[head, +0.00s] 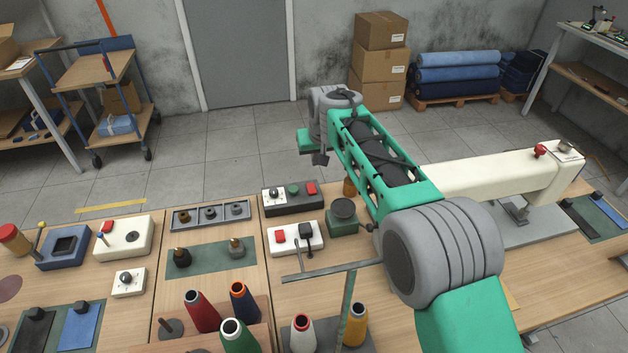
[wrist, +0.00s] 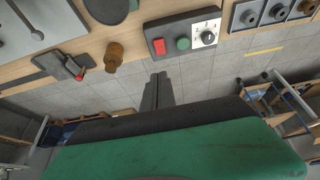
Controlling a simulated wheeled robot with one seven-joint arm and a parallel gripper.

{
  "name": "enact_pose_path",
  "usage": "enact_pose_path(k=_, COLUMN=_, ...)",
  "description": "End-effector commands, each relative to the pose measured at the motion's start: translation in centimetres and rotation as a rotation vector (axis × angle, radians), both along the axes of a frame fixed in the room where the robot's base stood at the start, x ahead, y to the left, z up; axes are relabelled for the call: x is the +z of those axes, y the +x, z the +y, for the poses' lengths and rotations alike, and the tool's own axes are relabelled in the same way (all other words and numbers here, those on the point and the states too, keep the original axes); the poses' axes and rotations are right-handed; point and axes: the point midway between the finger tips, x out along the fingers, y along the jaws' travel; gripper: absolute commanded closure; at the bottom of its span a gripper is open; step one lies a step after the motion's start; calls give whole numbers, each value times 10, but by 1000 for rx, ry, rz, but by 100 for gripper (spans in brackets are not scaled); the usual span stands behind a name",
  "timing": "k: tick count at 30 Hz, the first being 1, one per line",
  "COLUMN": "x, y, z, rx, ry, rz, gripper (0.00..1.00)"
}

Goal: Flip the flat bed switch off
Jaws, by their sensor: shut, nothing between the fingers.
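My gripper (wrist: 157,76) is shut and empty in the wrist view, its fingertips over the floor just off the table edge. In the head view its end (head: 320,158) hangs beyond the far table edge. A small dark block with a red-tipped lever (wrist: 66,66) lies by the table edge in the wrist view, left of the fingers; the arm seems to hide it in the head view. The cream sewing machine (head: 490,174) stands at right. No label shows which control is the flat bed switch. A white box (head: 312,242) carries a red button and black toggle.
A dark control box (head: 288,207) with a dial, green button and red button sits near the fingers. A brown wooden knob (wrist: 114,54) stands between it and the lever block. Thread cones (head: 240,303) stand in front. Floor beyond the table (head: 230,155) is clear.

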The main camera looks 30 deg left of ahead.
Motion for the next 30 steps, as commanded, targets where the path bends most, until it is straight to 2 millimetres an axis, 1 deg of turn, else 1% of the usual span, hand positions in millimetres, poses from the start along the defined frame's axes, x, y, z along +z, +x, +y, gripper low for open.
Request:
enact_pose_path(k=5, x=0, y=-4, z=5, rx=9, ry=-1, rz=0, gripper=100)
enact_pose_path(k=8, x=-5, y=-2, z=6, rx=8, ry=-2, rz=2, gripper=100)
enact_pose_path(k=10, x=-12, y=1, z=8, rx=8, ry=-3, rz=3, gripper=100)
enact_pose_path(k=14, x=-35, y=9, z=14, rx=5, ry=-3, rz=4, gripper=100)
enact_pose_path(k=24, x=-101, y=33, z=32, rx=4, ry=-2, rz=3, gripper=100)
enact_pose_path(k=27, x=-115, y=38, z=35, rx=4, ry=-1, rz=2, gripper=100)
enact_pose_path(k=30, x=-124, y=40, z=37, rx=4, ry=0, rz=1, gripper=100)
